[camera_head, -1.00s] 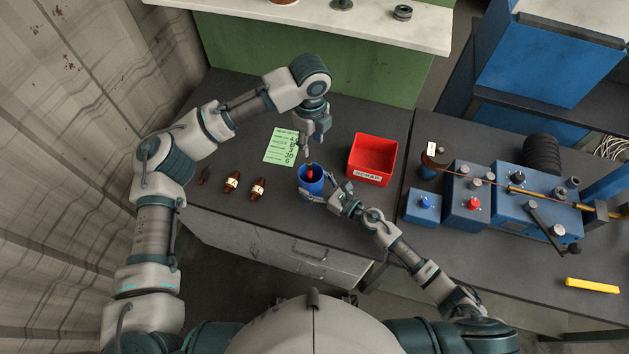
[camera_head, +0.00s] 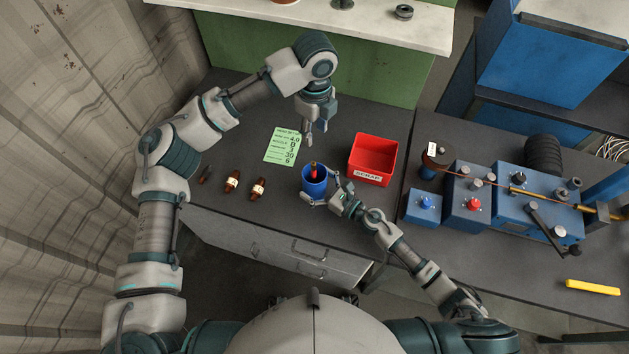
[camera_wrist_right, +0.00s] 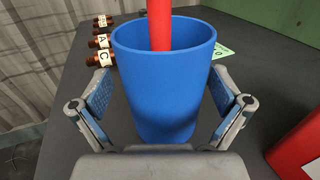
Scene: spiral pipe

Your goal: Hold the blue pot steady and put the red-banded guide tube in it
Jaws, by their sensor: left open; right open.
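The blue pot (camera_head: 314,184) stands upright on the dark bench. The red-banded guide tube (camera_head: 314,171) stands inside it, its top above the rim. In the right wrist view the tube's red part (camera_wrist_right: 159,25) rises out of the blue pot (camera_wrist_right: 163,85); its lower end is hidden in the pot. My right gripper (camera_head: 319,200) is open, with its fingers on either side of the pot; in the wrist view gaps show between pads and wall. My left gripper (camera_head: 307,138) is open and empty, above and behind the pot.
A red scrap bin (camera_head: 372,160) stands right of the pot. A green card (camera_head: 282,146) and several brown bottles (camera_head: 258,188) lie to the left. A blue machine (camera_head: 510,200) with knobs fills the bench at right.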

